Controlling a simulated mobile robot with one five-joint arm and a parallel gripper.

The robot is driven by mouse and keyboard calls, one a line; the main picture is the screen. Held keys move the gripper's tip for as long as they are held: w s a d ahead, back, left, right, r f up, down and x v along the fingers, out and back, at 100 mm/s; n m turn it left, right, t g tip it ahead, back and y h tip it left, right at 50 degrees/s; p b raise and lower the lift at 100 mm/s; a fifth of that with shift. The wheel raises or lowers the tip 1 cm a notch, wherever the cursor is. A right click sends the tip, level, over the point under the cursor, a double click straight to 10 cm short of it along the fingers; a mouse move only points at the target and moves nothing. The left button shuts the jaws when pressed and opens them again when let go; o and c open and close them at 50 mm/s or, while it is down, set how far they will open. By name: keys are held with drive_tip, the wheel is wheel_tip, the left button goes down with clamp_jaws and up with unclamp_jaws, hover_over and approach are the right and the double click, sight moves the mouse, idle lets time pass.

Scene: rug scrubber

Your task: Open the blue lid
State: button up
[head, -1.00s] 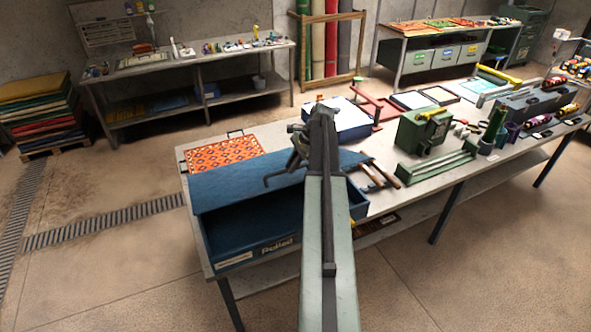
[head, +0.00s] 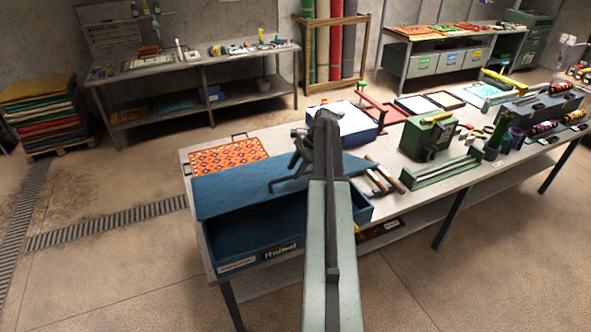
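The blue lid (head: 235,190) is a long, flat panel on a blue box (head: 218,238) at the front left of the workbench. The lid slants above the box, and the box's dark inside shows below the lid's front edge. My arm hides the lid's right-middle part and some of the box front. The finger gap is not clear from this view.
An orange patterned mat (head: 228,157) lies behind the lid. A blue box with a white top (head: 345,118) stands beyond my gripper. Wooden-handled tools (head: 385,178) lie right of the lid, near a green machine (head: 428,138). Floor in front of the bench is clear.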

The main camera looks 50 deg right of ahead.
drive_tip(key=p+v, duration=0.3)
drive_tip(key=shift+w+r, duration=0.1)
drive_tip(key=shift+r, duration=0.1)
drive_tip(key=s+d, duration=0.8)
drive_tip(key=s, duration=0.1)
drive_tip(key=shift+f, duration=0.2)
